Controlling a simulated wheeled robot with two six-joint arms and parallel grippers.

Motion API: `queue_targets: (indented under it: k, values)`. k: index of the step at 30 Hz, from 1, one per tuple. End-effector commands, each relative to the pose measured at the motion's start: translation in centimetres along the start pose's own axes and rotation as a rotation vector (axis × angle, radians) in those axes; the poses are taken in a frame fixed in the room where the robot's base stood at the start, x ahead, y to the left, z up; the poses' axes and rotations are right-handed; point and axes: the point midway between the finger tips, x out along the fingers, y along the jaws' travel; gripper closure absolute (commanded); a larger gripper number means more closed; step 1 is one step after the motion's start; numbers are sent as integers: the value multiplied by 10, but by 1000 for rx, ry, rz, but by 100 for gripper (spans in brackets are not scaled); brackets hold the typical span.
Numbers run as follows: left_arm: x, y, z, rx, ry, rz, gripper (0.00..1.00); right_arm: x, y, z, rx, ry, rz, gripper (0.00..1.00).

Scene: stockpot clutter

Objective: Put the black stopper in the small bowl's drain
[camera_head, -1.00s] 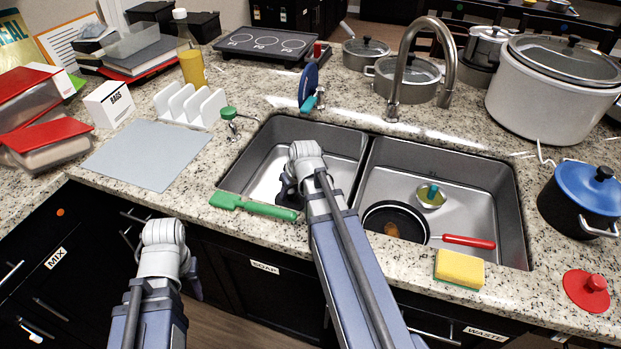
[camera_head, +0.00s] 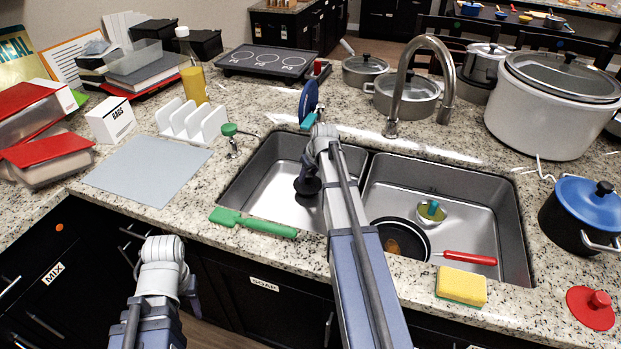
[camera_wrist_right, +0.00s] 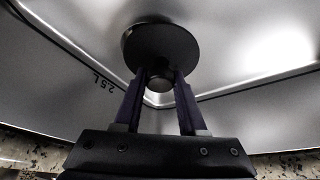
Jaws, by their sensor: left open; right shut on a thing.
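The sink has two bowls. The smaller left bowl (camera_head: 262,180) shows bare steel, and my right arm covers part of it. I cannot see its drain. My right gripper (camera_head: 308,172) is shut on the black stopper (camera_head: 307,187), holding it over the small bowl. In the right wrist view, the stopper (camera_wrist_right: 160,48) is a round black disc gripped by its knob between the fingertips (camera_wrist_right: 159,82), with steel behind it. I cannot tell its exact height above the bowl floor. My left gripper (camera_head: 188,290) is open and empty, in front of the counter.
The larger right bowl (camera_head: 490,215) holds a black pan (camera_head: 402,235) with a red handle and a teal-knobbed strainer (camera_head: 432,209). The faucet (camera_head: 394,115) stands behind.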

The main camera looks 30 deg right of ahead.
Motion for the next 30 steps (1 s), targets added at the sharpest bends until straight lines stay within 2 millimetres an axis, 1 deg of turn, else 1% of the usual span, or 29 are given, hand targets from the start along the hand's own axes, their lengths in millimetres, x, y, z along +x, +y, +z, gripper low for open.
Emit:
queue_targets:
  k: [5, 8, 13, 15, 19, 21, 30]
  values:
    - [0, 0, 0, 0, 0, 0, 50, 0, 2, -1, 0, 0, 0, 100]
    - [0, 0, 0, 0, 0, 0, 50, 2, 6, -5, 0, 0, 0, 100]
    - [2, 0, 0, 0, 0, 0, 50, 10, 26, -18, 2, 0, 0, 100]
    - [20, 2, -1, 0, 0, 0, 50, 25, 22, -7, 0, 0, -1, 100]
    - [35, 3, -2, 0, 0, 0, 50, 39, 21, -1, 0, 0, 0, 100]
    - [38, 4, -2, 0, 0, 0, 50, 41, 21, 0, 0, 0, 0, 100]
    - [36, 3, -2, 0, 0, 0, 50, 39, 21, -1, 0, 0, 0, 100]
